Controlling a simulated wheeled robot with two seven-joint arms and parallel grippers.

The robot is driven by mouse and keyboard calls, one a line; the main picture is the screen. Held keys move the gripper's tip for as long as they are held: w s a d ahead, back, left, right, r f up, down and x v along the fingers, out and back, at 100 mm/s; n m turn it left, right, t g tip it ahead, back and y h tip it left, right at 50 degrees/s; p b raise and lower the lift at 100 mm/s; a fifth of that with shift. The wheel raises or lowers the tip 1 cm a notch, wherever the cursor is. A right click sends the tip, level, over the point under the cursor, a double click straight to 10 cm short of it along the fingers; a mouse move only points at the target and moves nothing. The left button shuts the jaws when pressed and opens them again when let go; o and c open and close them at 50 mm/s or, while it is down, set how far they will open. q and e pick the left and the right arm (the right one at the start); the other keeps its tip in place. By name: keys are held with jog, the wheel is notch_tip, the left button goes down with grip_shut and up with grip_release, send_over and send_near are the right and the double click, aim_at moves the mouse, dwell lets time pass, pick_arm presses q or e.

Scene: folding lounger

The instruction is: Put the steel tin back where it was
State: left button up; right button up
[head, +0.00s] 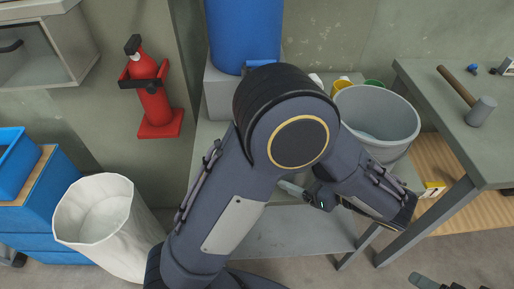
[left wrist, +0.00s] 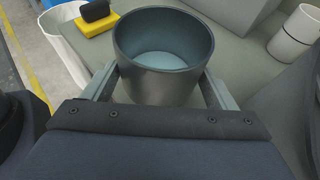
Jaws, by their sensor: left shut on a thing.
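The steel tin (left wrist: 160,85) is a dark grey open-topped cylinder in the left wrist view, upright relative to the camera and empty as far as I see. My left gripper (left wrist: 160,92) is shut on it, one finger on each side. In the head view my left arm hides the tin; the left gripper (head: 310,193) shows only partly, above a grey bench surface. I cannot tell whether the tin touches the surface. A small dark piece at the bottom right edge looks like my right gripper (head: 432,282); its jaws cannot be made out.
A large grey bucket (head: 377,120) stands behind my left wrist, with a blue drum (head: 243,35) further left. A table with a hammer (head: 468,95) is at right. A white bin (head: 100,225) is at left.

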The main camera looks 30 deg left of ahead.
pick_arm(q)
jog(key=w+a, duration=0.1)
jog(key=a, duration=0.3)
jog(key=w+a, duration=0.1)
jog(key=a, duration=0.4)
jog(key=w+a, duration=0.1)
jog(key=a, duration=0.4)
jog(key=shift+w+f, duration=0.1)
jog(key=shift+w, duration=0.15)
jog(key=shift+f+b, duration=0.45)
jog(key=shift+f, duration=1.25)
jog(key=shift+f, duration=0.2)
jog(key=o, duration=1.1)
jog(key=shift+d+r, duration=0.1)
jog(key=shift+r, duration=0.2)
jog(key=p+v, duration=0.1)
jog(key=v, duration=1.1)
jog(key=shift+f, duration=0.1)
